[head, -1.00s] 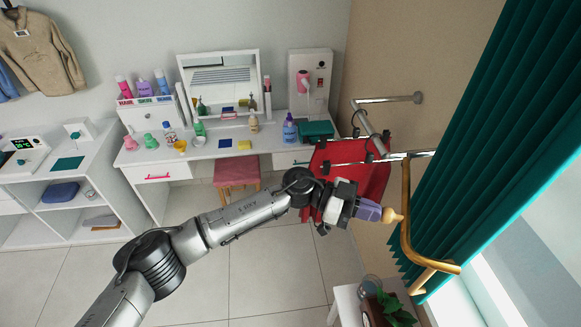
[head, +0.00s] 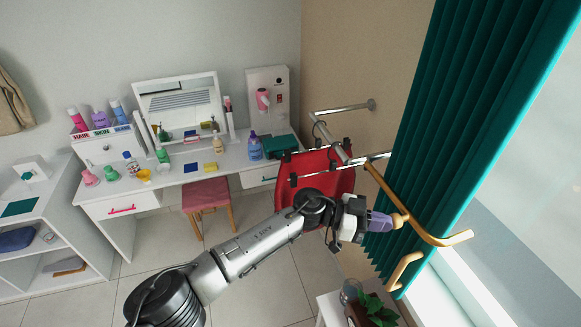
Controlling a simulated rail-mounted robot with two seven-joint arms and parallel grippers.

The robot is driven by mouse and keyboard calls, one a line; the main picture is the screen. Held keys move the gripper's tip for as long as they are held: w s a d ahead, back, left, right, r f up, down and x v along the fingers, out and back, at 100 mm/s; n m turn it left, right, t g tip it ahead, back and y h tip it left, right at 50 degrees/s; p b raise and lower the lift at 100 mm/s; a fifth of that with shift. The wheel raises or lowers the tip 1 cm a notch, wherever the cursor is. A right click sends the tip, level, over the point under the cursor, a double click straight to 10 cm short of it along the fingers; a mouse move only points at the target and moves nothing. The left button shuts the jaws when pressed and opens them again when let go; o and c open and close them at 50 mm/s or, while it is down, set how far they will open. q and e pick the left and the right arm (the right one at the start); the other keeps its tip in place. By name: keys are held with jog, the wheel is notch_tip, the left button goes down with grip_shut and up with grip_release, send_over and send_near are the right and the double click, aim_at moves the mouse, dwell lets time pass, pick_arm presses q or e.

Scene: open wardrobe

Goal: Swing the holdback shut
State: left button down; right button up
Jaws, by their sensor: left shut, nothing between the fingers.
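The brass holdback (head: 399,202) is a long curved bar at the right in the head view. My left gripper (head: 401,219) is shut and empty. Its fingertips are at the left side of the bar, against it or very close; I cannot tell which. My right gripper is not in view.
A red garment (head: 318,168) hangs from a metal rail (head: 340,113) just behind my left arm. A small white table with a potted plant (head: 375,309) and a glass stands below the gripper. A white vanity (head: 190,172) with bottles and a red stool (head: 206,194) are at the left.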

pick_arm(q)
jog(key=shift+s+d+f, duration=0.1)
jog(key=shift+s+d, duration=0.1)
jog(key=shift+d, duration=0.1)
jog(key=s+a+r+p, duration=0.1)
jog(key=s+a, duration=0.2)
jog(key=a, duration=1.1)
jog(key=shift+s, duration=0.25)
jog(key=shift+r, duration=0.1)
